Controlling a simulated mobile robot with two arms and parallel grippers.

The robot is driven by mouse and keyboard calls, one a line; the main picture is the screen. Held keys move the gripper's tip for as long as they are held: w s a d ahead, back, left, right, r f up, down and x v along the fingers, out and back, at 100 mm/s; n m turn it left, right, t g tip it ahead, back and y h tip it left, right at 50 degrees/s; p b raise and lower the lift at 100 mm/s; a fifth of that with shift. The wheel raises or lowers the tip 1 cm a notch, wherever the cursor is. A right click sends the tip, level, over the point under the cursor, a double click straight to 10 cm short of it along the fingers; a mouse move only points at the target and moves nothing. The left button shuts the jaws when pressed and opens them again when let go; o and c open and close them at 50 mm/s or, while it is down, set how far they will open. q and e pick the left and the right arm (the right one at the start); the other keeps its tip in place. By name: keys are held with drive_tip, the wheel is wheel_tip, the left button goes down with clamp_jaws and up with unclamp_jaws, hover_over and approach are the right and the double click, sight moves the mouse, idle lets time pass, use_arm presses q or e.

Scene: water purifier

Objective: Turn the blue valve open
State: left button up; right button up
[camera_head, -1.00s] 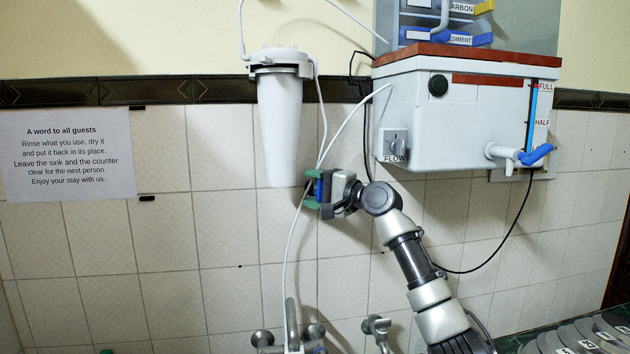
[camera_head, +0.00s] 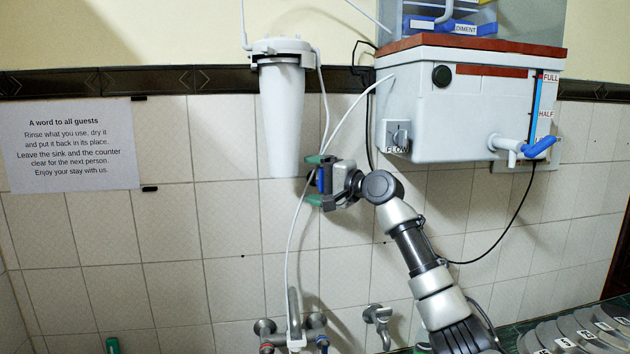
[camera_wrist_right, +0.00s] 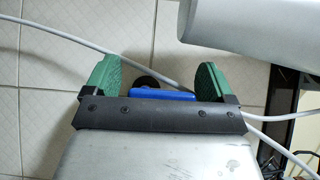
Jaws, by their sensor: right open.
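The blue valve (camera_head: 321,181) is a small blue lever by the thin white tube in front of the tiled wall. My right gripper (camera_head: 317,181) is open around it, with one green finger above and one below. In the right wrist view the blue lever (camera_wrist_right: 162,94) lies between the open green fingers (camera_wrist_right: 157,85), close to the palm and with a gap on each side. A dark round part shows behind it. Only a green tip, likely of my left gripper (camera_head: 112,345), shows at the bottom left.
A white filter housing (camera_head: 281,120) hangs just left above my right gripper. The white purifier tank (camera_head: 455,110), with a blue-handled tap (camera_head: 540,147), is to the right. A wall faucet (camera_head: 293,325) stands below. A dish rack (camera_head: 580,330) is at the lower right.

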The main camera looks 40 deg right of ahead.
drive_tip(key=b+v, duration=0.5)
drive_tip(key=v, duration=0.5)
drive_tip(key=shift+s+b, duration=0.35)
drive_tip(key=shift+s, duration=0.05)
drive_tip(key=shift+d, duration=0.1)
